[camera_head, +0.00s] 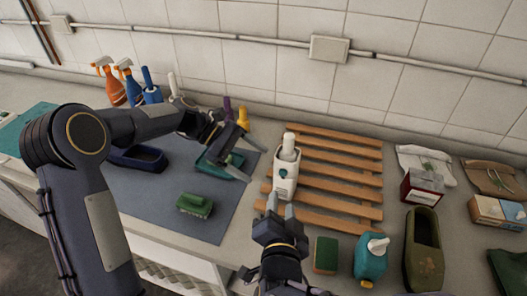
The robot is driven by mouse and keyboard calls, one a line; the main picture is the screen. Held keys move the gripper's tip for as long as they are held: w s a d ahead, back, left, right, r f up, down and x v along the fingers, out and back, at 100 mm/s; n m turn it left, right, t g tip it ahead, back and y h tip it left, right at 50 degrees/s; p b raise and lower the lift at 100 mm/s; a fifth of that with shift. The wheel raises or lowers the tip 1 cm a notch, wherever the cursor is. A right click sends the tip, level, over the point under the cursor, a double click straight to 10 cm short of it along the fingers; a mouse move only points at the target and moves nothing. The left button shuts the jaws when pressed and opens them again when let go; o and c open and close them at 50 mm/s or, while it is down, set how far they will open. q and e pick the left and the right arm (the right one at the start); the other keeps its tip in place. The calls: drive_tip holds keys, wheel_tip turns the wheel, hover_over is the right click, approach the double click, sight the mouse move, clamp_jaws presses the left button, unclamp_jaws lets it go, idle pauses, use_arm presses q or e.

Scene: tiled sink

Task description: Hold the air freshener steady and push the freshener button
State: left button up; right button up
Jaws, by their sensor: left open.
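The white air freshener (285,181) stands on the wooden slatted rack (345,172), at its left side, with a pale rounded top. My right gripper (279,202) comes up from the bottom of the picture, and its fingertips are at the lower front of the air freshener. I cannot tell whether they close on it. My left gripper (246,164) is open and empty, to the left of the air freshener and apart from it, above the grey mat (160,205). It partly hides a teal item under it.
Spray bottles (110,85) stand at the back left. A sponge (326,255), a teal dispenser (370,260) and a green container (423,245) are near the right gripper. Boxes (422,187) stand at the right.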

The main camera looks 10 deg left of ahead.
sight(296, 183)
use_arm(q)
drive_tip(key=d+f, duration=0.2)
drive_tip(key=d, duration=0.1)
drive_tip(key=d+f+n+h, duration=0.1)
drive_tip(key=d+f, duration=0.1)
drive_tip(key=d, duration=0.1)
drive_tip(key=w+d+f+n, duration=0.1)
drive_tip(key=d+f, duration=0.1)
drive_tip(key=d, duration=0.1)
drive_tip(key=shift+w+d+f+g+h, duration=0.1)
drive_tip(key=shift+d+f+g+h, duration=0.2)
drive_tip(key=shift+f+g, duration=0.1)
drive_tip(key=c, duration=1.1)
drive_tip(key=shift+c, duration=1)
use_arm(e)
drive_tip(key=shift+c, duration=0.6)
clamp_jaws()
